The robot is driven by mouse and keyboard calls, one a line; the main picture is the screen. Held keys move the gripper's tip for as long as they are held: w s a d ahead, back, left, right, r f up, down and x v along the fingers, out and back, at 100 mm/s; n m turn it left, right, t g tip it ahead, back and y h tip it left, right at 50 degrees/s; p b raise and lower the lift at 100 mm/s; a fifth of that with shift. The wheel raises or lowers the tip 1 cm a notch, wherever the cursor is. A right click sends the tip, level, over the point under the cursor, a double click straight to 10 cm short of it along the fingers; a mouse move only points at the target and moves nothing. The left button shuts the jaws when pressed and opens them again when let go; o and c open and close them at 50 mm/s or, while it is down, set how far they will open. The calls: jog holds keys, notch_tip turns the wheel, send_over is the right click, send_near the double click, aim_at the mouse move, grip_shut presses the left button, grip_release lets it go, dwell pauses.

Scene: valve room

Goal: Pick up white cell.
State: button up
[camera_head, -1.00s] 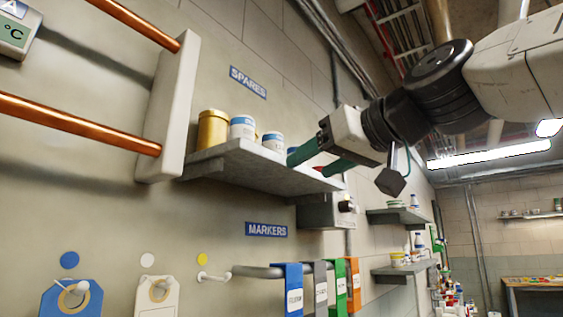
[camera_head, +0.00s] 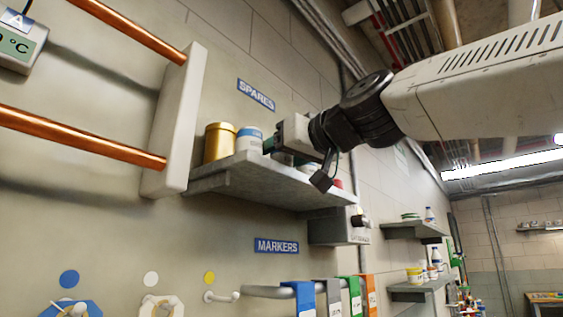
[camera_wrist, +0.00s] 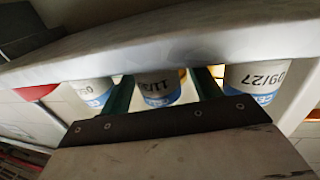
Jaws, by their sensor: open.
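In the wrist view, which looks inverted, white cells with blue bands stand in a row on the shelf: a left one (camera_wrist: 92,92), a middle one (camera_wrist: 158,88) and a right one (camera_wrist: 250,78). My gripper (camera_wrist: 164,82) is open, its green fingers on either side of the middle cell. I cannot tell whether they touch it. In the head view, my gripper (camera_head: 270,147) is over the shelf, and one white cell (camera_head: 249,140) shows to its left. The gripper hides most of the other cells there.
The grey shelf (camera_head: 265,184) sticks out from the wall under the SPARES sign (camera_head: 255,95). A gold canister (camera_head: 219,144) stands at its left end. A red object (camera_wrist: 35,92) is beside the cells. Copper pipes (camera_head: 90,138) run left of the shelf; coloured markers (camera_head: 304,299) hang below.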

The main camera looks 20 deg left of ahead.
jog(key=c, duration=1.1)
jog(key=shift+r, duration=0.95)
jog(key=shift+s+d+r, duration=0.1)
jog(key=shift+s+r, duration=0.1)
jog(key=shift+r, duration=0.75)
jog(key=s+d, duration=0.2)
jog(key=s, duration=0.2)
jog(key=s+d, duration=0.3)
jog(key=s, duration=0.2)
jog(key=s+d+r, duration=0.1)
jog(key=s+d, duration=0.2)
jog(key=s, duration=0.1)
jog(key=shift+s+r, duration=0.1)
jog(key=shift+s, duration=0.1)
